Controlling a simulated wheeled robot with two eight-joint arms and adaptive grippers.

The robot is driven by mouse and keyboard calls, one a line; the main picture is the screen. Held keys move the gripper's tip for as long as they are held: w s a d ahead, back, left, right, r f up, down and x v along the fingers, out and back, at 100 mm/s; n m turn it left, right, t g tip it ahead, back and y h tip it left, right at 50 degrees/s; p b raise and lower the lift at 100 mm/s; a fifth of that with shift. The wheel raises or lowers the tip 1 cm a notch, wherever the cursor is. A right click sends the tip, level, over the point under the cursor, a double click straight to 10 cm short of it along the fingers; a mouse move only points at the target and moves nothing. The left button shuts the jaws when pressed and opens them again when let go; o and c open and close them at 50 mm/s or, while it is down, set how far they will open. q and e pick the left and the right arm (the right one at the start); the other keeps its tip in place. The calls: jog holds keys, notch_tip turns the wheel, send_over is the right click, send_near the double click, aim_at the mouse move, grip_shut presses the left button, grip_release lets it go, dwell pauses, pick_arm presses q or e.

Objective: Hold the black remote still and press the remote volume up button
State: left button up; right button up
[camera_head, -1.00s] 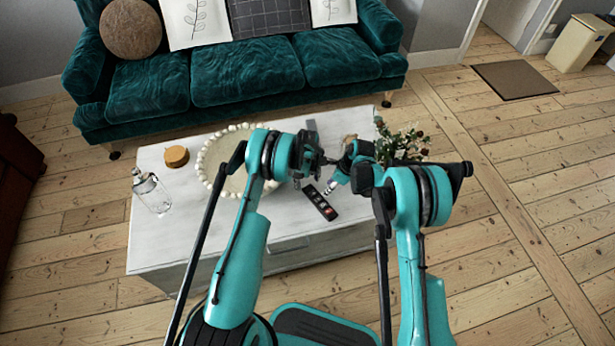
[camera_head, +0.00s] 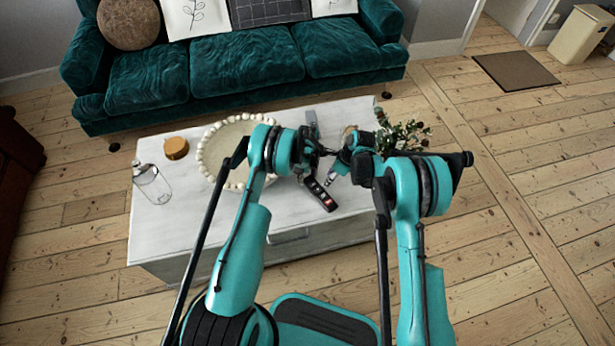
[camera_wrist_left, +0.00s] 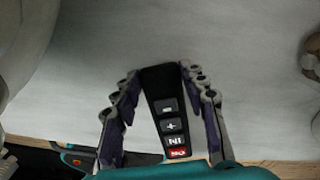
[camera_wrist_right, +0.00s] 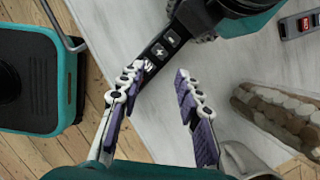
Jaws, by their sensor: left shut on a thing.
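The black remote (camera_head: 319,191) shows below my left gripper (camera_head: 316,158) over the white table. In the left wrist view the remote (camera_wrist_left: 160,90) lies between the two fingers, which are closed on its sides. Its minus, plus and red buttons face that camera. My right gripper (camera_head: 343,154) is close beside the left one. In the right wrist view its fingers (camera_wrist_right: 160,78) are apart with nothing gripped between them. The remote (camera_wrist_right: 172,36) shows there with plus and minus marks, and one right fingertip overlaps its lower end. I cannot tell whether they touch.
The white table (camera_head: 165,225) holds a beaded round tray (camera_head: 205,170), a brown round box (camera_head: 176,148), a glass bottle (camera_head: 150,182) and a plant (camera_head: 400,136). A grey remote (camera_head: 312,124) lies behind my grippers. A green sofa (camera_head: 245,60) stands beyond.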

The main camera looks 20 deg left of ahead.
grip_shut()
dwell(1.4)
